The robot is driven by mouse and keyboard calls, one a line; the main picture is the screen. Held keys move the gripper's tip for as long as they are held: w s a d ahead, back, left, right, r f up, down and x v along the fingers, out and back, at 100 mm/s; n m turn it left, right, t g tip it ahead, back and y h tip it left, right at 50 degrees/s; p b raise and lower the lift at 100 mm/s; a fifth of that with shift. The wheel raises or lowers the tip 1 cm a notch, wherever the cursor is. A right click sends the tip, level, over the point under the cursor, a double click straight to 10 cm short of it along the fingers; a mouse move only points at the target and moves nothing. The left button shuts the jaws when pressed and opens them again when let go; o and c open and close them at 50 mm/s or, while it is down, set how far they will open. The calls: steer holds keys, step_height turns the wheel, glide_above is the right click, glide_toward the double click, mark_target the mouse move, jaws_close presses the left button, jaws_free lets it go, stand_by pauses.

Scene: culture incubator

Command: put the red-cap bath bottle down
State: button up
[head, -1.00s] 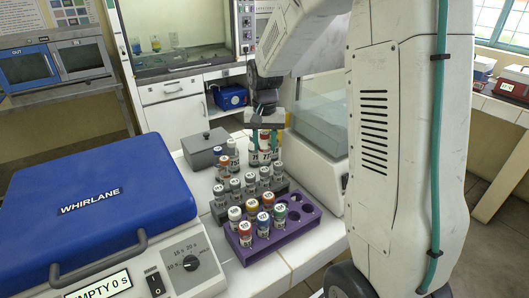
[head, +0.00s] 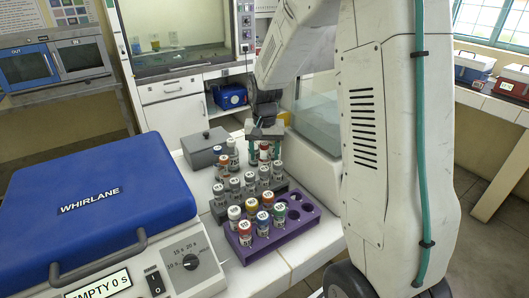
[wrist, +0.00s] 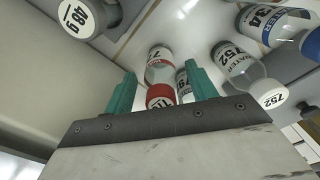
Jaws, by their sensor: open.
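The red-cap bottle (head: 264,149) stands on the white bench behind the grey rack, partly hidden by my gripper. In the wrist view the red-cap bottle (wrist: 160,68) shows its clear body and red cap between the fingers. My gripper (head: 265,153) is open, with one teal finger on each side of the bottle. In the wrist view my gripper (wrist: 161,92) shows a gap between its fingers and the bottle on the left side. A second bottle (wrist: 183,84) is close beside the red-cap one, near the right finger.
A grey rack (head: 218,212) and a purple rack (head: 291,235) hold several bottles in front. A grey box (head: 203,146) sits at the left. A blue-lidded centrifuge (head: 100,200) fills the left. A glass-sided unit (head: 312,120) stands close on the right.

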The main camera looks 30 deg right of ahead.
step_height(320, 180, up, 12)
steer(key=shift+f, duration=0.1)
steer(key=shift+s+a+r, duration=0.1)
steer(key=shift+r, duration=0.2)
steer(key=s+a+r+n, duration=0.1)
steer(key=s+a+n, duration=0.1)
steer(key=s, duration=0.7)
steer(key=s+a+r+n, duration=0.1)
steer(key=s+a, duration=0.4)
steer(key=s, duration=0.5)
steer(key=s+a+r+n+t, duration=0.1)
steer(key=s+a+n, duration=0.2)
steer(key=s, duration=0.7)
steer(key=shift+s+a+r+n, duration=0.15)
steer(key=shift+a+r+n, duration=0.2)
steer(key=shift+a, duration=0.25)
